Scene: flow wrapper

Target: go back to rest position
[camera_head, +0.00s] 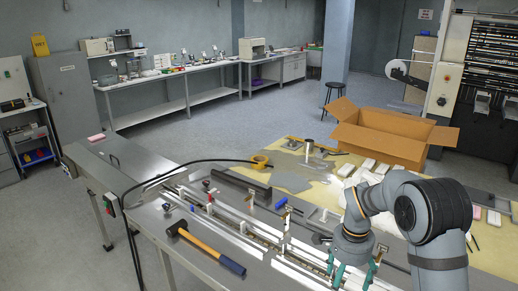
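My gripper (353,279) is at the lower right in the head camera view, pointing down over the flow wrapper's conveyor channel (252,246). Its teal fingers stand apart with a gap between them. I see nothing held in that gap, though the fingertips are close to the picture's bottom edge. My grey arm comes in from the right and bends down to the gripper. How far the fingertips are from the channel is hard to tell.
A hammer (205,250) lies on the steel top left of the channel. An open cardboard box (382,137) stands behind my arm on a cluttered, yellowish table. A yellow tape roll (260,160) and white packs (347,170) lie nearby. The floor on the left is clear.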

